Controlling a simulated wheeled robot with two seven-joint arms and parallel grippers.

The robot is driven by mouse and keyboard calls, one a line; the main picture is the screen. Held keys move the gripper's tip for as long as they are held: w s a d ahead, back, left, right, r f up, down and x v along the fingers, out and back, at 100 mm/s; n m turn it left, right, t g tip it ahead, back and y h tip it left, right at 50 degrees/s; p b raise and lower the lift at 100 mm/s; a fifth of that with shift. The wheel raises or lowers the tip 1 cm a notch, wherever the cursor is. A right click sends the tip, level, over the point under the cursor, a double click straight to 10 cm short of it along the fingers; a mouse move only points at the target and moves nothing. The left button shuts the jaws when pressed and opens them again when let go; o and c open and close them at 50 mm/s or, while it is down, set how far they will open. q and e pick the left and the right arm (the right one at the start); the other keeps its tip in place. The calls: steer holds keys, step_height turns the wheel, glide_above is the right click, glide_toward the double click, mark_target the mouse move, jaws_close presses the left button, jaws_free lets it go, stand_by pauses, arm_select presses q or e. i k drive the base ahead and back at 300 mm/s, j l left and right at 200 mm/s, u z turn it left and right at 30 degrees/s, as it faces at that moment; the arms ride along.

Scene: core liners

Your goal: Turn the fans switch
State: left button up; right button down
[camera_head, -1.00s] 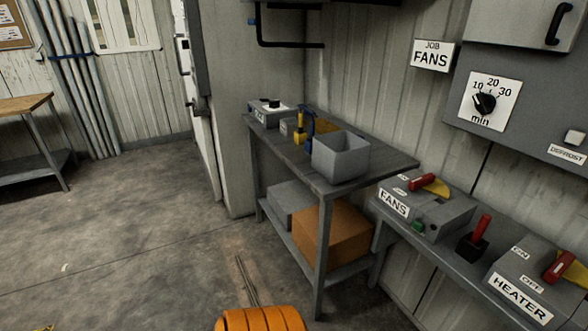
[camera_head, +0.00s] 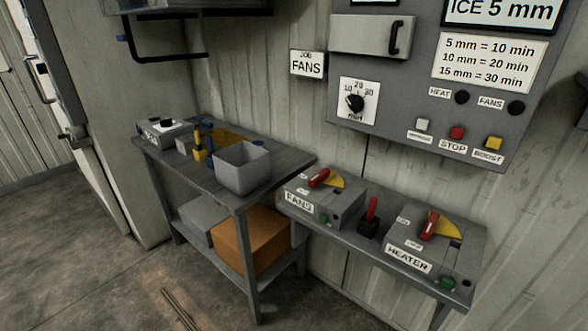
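The fans switch is a grey box (camera_head: 322,202) labelled FANS on a narrow shelf against the wall. A red handle (camera_head: 319,178) with a yellow plate (camera_head: 335,182) is on its top, and a green button (camera_head: 323,219) is on its front. Neither of my grippers is in view.
A HEATER box (camera_head: 437,245) with a red handle stands right of the fans box, a small black block with a red lever (camera_head: 371,212) between them. A table (camera_head: 285,160) with a grey bin (camera_head: 243,168) stands to the left. A control panel (camera_head: 420,105) hangs above.

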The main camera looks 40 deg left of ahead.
mark_target(326, 176)
steer(key=u, duration=1)
